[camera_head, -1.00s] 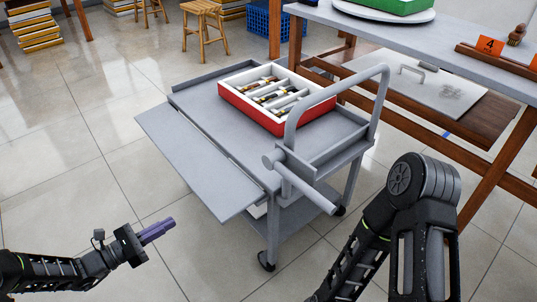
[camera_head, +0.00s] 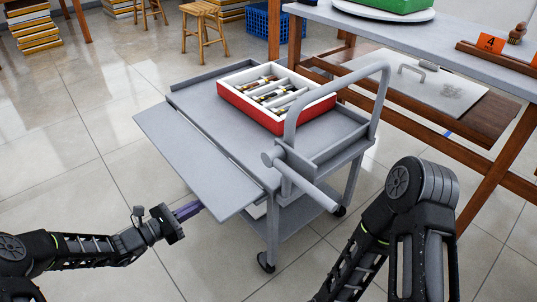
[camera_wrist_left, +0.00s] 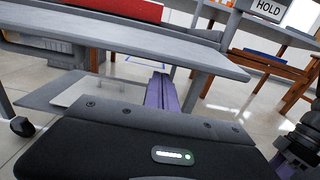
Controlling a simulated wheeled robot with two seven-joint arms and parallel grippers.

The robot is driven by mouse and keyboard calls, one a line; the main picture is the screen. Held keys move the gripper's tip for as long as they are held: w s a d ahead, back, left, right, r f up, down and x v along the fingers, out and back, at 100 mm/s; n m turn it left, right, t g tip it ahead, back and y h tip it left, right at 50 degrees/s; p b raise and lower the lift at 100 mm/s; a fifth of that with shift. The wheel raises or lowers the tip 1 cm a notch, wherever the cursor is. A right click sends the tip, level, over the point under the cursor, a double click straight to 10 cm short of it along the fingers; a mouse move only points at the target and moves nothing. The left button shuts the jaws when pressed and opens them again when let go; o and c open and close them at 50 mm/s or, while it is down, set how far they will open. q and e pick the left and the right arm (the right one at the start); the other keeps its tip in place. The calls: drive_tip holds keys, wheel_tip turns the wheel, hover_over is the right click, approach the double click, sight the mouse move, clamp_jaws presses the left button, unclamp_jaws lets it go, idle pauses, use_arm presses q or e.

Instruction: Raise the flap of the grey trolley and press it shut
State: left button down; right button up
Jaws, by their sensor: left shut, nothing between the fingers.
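The grey trolley (camera_head: 245,140) stands in the middle of the head view. Its flap (camera_head: 195,160) sticks out on the left side, roughly level with the top. The flap's edge also crosses the left wrist view (camera_wrist_left: 120,47). My left gripper (camera_head: 190,210) is shut and empty, its purple fingers at the flap's near left edge. In the left wrist view the fingers (camera_wrist_left: 161,90) reach up to just under the flap's edge; whether they touch it I cannot tell. My right arm shows at lower right, but its gripper is out of view.
The push handle (camera_head: 340,95) rises at the right. A wooden-legged table (camera_head: 430,45) stands behind. The tiled floor left of the flap is clear.

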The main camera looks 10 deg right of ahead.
sight(198, 194)
use_arm(q)
drive_tip(key=shift+w+d, duration=0.2)
drive_tip(key=shift+r, duration=0.1)
drive_tip(key=shift+r+p, duration=2.5)
drive_tip(key=shift+r, duration=0.55)
drive_tip(key=shift+r+p, duration=2)
drive_tip(key=shift+r, duration=0.55)
